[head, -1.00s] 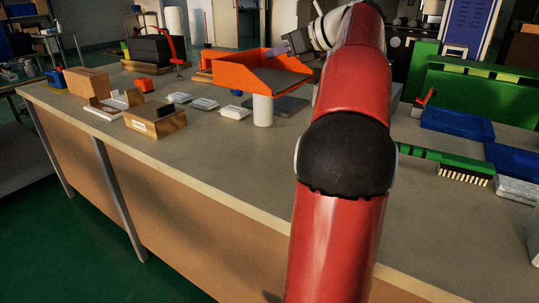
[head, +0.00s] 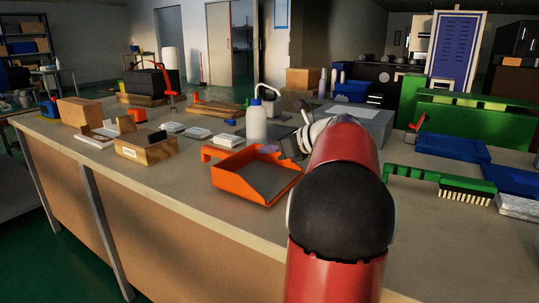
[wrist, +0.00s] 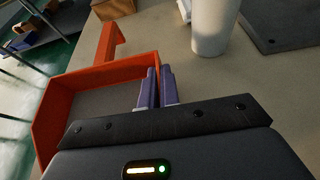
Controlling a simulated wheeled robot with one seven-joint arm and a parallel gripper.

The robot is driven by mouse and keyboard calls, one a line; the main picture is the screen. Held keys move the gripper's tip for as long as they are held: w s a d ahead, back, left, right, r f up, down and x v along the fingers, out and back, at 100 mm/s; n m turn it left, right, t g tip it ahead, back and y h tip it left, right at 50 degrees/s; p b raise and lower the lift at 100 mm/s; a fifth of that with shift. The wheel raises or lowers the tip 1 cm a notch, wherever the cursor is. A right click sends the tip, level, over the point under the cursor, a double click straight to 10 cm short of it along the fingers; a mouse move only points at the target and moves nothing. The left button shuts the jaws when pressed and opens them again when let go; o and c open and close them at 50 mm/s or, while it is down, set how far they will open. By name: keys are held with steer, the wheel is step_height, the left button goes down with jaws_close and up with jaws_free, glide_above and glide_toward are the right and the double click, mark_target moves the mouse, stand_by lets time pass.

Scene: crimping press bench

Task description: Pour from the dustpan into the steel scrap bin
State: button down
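The orange dustpan (head: 231,184) is low over the near middle of the bench in the head view, its grey floor showing from above. I see no loose contents on that floor. Whether its underside touches the bench I cannot tell. My gripper (head: 274,149) is at its far right corner. In the wrist view the purple fingers of my gripper (wrist: 158,87) are close together at the wall of the dustpan (wrist: 60,110). They appear shut on that wall. I cannot make out a steel scrap bin in either view.
A white bottle (head: 257,124) stands just behind the dustpan. A green brush (head: 440,180) and blue trays (head: 452,147) lie to the right. The bench front left of my arm is clear.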

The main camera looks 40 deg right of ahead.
steer(key=shift+f, duration=0.5)
steer(key=shift+f, duration=0.1)
steer(key=shift+f, duration=0.15)
steer(key=c, duration=1.6)
jaws_free()
steer(key=shift+c, duration=0.2)
steer(key=shift+f+b, duration=0.15)
steer(key=shift+b, duration=0.5)
steer(key=v, duration=0.5)
steer(key=p+v, duration=0.1)
steer(key=v, duration=0.2)
steer(key=shift+a+r, duration=0.2)
steer(key=shift+a, duration=0.05)
